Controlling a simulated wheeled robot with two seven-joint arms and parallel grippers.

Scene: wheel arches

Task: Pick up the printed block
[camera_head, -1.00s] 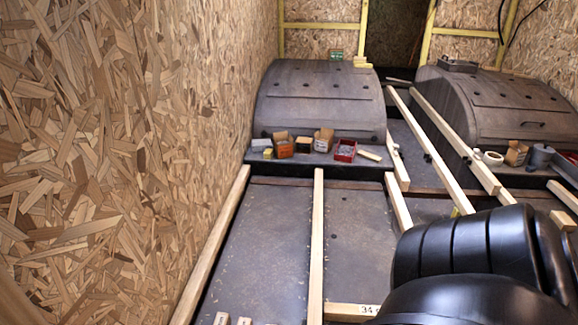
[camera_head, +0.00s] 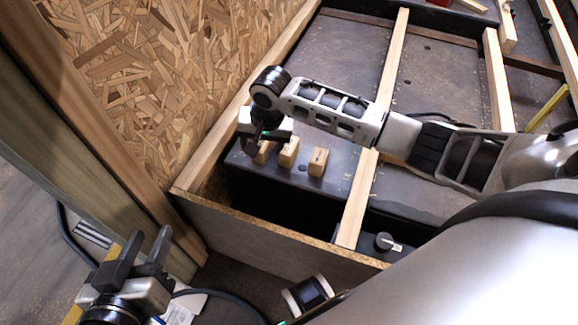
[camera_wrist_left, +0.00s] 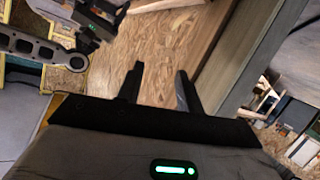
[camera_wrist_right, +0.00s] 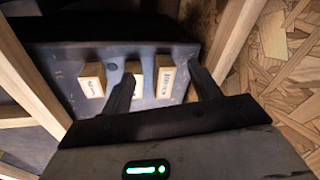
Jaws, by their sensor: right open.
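Three small wooden blocks stand in a row on the dark panel by the chipboard wall: a left one (camera_head: 263,153), a middle one (camera_head: 289,151) and a right one (camera_head: 318,161). In the right wrist view dark print shows on the outer two (camera_wrist_right: 92,82) (camera_wrist_right: 165,80); a finger partly covers the middle one (camera_wrist_right: 136,70). I cannot read the print. My right gripper (camera_head: 265,138) is open above the row's wall end, its fingers either side of the block nearest the wall, apparently not holding it. My left gripper (camera_head: 146,246) is open and empty, outside the wooden frame.
A chipboard wall (camera_head: 150,70) rises left of the blocks. A wooden edge board (camera_head: 270,235) runs in front, with a dark gap behind it. A long batten (camera_head: 375,150) lies right of the blocks.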

